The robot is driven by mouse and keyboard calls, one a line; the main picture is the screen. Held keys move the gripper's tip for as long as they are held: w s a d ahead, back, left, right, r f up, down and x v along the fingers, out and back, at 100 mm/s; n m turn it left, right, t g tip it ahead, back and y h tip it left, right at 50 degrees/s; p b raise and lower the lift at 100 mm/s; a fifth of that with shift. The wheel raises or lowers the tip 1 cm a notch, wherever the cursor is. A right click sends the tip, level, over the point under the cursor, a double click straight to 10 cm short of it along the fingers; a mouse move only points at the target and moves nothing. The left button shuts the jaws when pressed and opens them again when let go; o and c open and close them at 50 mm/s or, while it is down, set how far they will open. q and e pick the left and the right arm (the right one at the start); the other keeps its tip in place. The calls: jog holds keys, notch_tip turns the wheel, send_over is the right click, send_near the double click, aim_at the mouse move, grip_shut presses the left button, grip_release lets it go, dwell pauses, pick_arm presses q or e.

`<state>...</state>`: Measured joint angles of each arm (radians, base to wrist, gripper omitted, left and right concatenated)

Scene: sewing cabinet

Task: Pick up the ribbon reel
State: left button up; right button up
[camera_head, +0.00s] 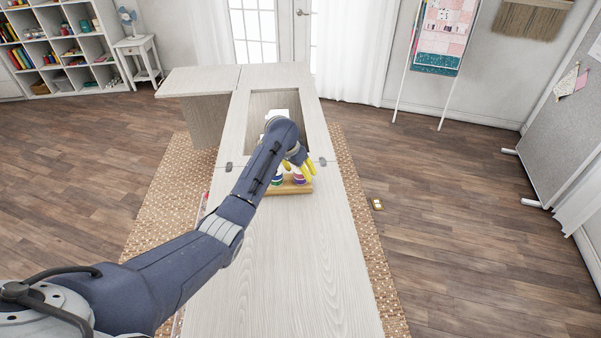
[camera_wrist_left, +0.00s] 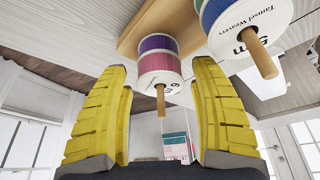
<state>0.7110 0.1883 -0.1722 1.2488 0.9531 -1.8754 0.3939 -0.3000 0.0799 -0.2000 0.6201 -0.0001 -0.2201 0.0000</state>
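My left gripper (camera_head: 303,168) has yellow fingers and reaches over the cabinet top at the wooden reel stand (camera_head: 296,189). In the left wrist view the gripper is open, with a finger on each side of a purple and pink ribbon reel (camera_wrist_left: 158,56). Gaps show between the reel and both fingers. This reel has a white rim and sits on a wooden peg; in the head view its purple side (camera_head: 299,180) shows below the fingers. A teal and blue reel (camera_head: 277,180) stands to its left. My right gripper is out of view.
The pale wooden cabinet top (camera_head: 285,260) is clear in front of the stand. Behind it is a recessed opening (camera_head: 258,105) with a white object (camera_head: 278,113), partly hidden by my arm. A small object (camera_head: 377,204) lies on the floor to the right.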

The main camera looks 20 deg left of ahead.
pick_arm(q)
jog(key=c, duration=0.9)
jog(key=shift+r, duration=0.15)
notch_tip(320, 180, up, 20)
jog(key=shift+f, duration=0.1)
dwell(0.3)
